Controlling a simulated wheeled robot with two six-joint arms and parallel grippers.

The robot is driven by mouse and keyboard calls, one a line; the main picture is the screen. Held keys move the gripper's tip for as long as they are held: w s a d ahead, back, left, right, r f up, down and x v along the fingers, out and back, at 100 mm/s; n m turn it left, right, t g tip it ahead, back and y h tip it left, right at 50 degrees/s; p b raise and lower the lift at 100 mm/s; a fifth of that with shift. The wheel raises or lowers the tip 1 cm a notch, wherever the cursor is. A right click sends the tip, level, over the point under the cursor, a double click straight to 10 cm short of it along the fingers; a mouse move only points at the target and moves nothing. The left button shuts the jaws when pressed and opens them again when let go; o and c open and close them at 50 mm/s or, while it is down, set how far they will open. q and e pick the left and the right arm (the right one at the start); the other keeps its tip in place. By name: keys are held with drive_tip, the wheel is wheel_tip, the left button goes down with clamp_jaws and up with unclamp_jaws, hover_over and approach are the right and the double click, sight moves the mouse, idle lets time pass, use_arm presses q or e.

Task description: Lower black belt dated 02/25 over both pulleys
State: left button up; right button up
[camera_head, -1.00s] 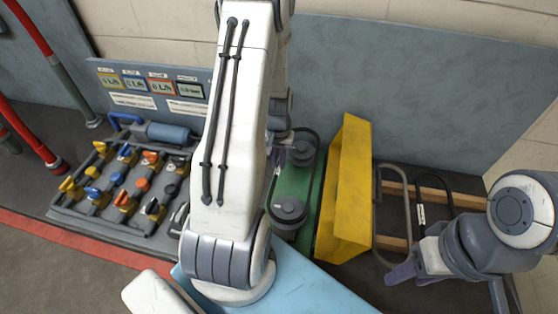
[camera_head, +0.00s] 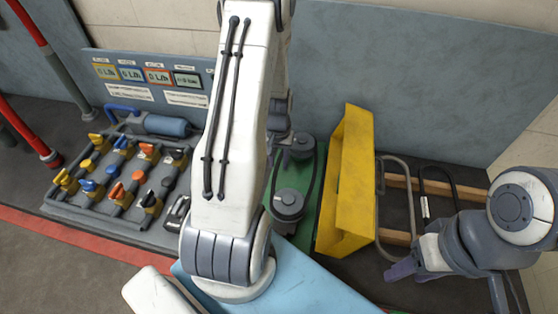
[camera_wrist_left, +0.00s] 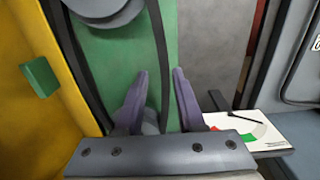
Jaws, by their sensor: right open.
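Two grey pulleys, the nearer (camera_head: 288,203) and the farther (camera_head: 302,148), stand on a green plate (camera_head: 305,232). A black belt (camera_head: 313,190) runs along both sides of them; I cannot tell if it is seated or see a date. My left gripper (camera_wrist_left: 160,72) is open in the left wrist view, with a belt strand between its parted fingers; a pulley (camera_wrist_left: 100,8) shows beyond. My right gripper (camera_head: 400,270) is open and empty in front of a hanging black belt with an unreadable white tag (camera_head: 425,206).
A yellow guard (camera_head: 345,190) stands right of the green plate. A grey belt (camera_head: 408,195) hangs by wooden bars (camera_head: 398,183) at right. A board of coloured valves (camera_head: 120,185) lies at left. A blue surface (camera_head: 320,285) is in front.

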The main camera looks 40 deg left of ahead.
idle(0.3)
use_arm(q)
wheel_tip(320, 180, up, 10)
drive_tip(key=r+b, duration=0.1)
drive_tip(key=s+d+r+m, duration=0.2)
drive_tip(key=d, duration=0.6)
drive_tip(key=s+d+r+m, duration=0.3)
drive_tip(key=d, duration=0.5)
drive_tip(key=s+d+r+m, duration=0.2)
drive_tip(key=d+m, duration=0.1)
drive_tip(key=d, duration=0.5)
drive_tip(key=shift+s+d+r+h, duration=0.2)
drive_tip(key=shift+s+d+h, duration=0.05)
drive_tip(key=shift+d+h, duration=0.05)
drive_tip(key=s+d+r+m, duration=0.1)
drive_tip(key=s+d+m, duration=0.3)
drive_tip(key=s, duration=0.6)
drive_tip(key=shift+s+d+r+m, duration=0.2)
drive_tip(key=shift+d+r+m, duration=0.1)
drive_tip(key=shift+d, duration=0.5)
drive_tip(key=shift+d, duration=0.1)
